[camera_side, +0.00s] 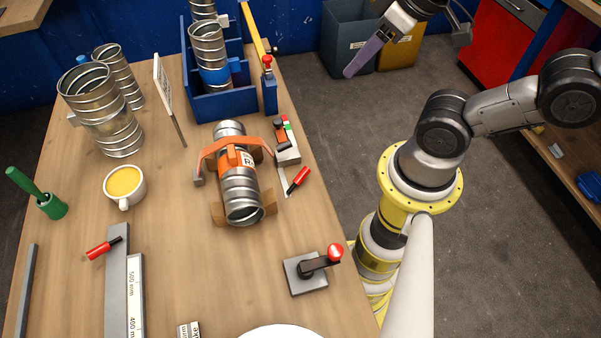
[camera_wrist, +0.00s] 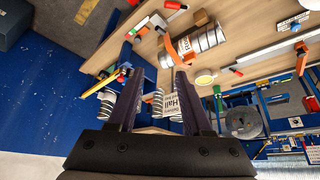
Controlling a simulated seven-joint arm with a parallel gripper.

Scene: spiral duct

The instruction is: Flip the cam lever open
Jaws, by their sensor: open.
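A black lever with a red ball knob (camera_side: 335,252) sits on a square grey plate (camera_side: 306,275) near the table's right edge in the side view. The lever lies low, with its knob pointing right. I take it to be the cam lever; I cannot make it out in the wrist view. My gripper (camera_side: 402,52) is high at the top of the side view, beyond the table's right edge and far from the lever. In the wrist view its two dark fingers (camera_wrist: 159,76) are spread apart, with nothing between them.
A ribbed duct with an orange clamp (camera_side: 232,160) lies mid-table. A small clamp device (camera_side: 285,140) and a red-handled tool (camera_side: 299,180) are beside it. A blue rack (camera_side: 225,103) stands at the back. A cup (camera_side: 124,184) and metal ducts (camera_side: 100,110) are left. Bare table surrounds the lever plate.

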